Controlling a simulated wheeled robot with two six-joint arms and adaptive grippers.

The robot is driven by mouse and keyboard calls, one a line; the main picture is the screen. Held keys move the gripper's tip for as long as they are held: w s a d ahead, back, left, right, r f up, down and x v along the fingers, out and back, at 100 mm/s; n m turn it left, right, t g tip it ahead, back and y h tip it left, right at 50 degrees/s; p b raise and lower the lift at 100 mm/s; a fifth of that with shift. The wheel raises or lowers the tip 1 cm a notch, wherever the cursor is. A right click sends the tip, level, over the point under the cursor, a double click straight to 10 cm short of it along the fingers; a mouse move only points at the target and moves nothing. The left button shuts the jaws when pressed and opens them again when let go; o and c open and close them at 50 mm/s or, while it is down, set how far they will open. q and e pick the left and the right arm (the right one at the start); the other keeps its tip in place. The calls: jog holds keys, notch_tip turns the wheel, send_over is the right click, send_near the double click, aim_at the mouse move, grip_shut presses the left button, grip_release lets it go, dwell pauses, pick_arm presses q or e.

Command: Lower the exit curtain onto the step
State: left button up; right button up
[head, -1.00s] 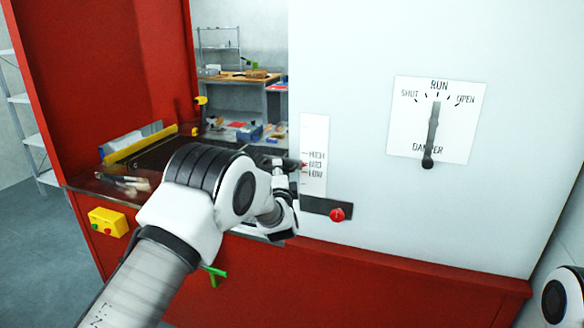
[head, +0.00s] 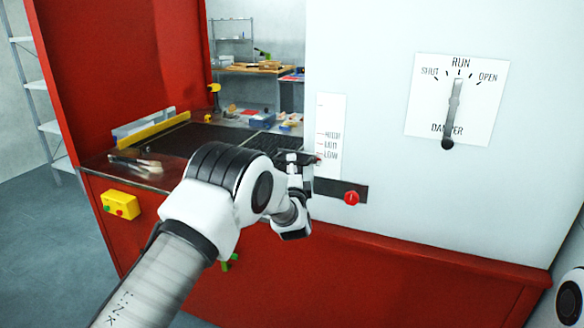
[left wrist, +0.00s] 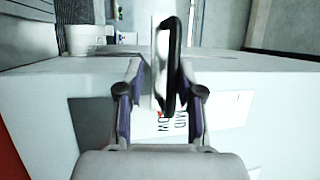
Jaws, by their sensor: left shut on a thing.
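My left gripper (head: 297,165) is at the right end of the opening, beside the white height scale (head: 332,120) marked HIGH, MID and LOW. In the left wrist view my left gripper (left wrist: 160,78) is shut on a thin upright piece with a pale face and a black edge (left wrist: 172,65), apparently the exit curtain's grip. A small red pointer (head: 319,160) is at about LOW. The curtain itself and the step are largely hidden behind my arm, so I cannot tell whether they touch. My right gripper is not in view.
A dark mesh belt (head: 187,138) lies in the opening, with a yellow bar (head: 153,137) behind. A red knob (head: 351,198) sits below the scale. A damper lever (head: 453,105) is on the white wall, pointing at RUN. A yellow button box (head: 121,205) is at left.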

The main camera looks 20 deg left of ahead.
pick_arm(q)
jog(key=shift+s+f, duration=0.1)
jog(key=shift+f, duration=0.55)
jog(key=o, duration=0.5)
jog(key=p+v, duration=0.1)
jog(key=v, duration=0.7)
dwell(0.4)
jog(key=shift+s+d+r, duration=0.1)
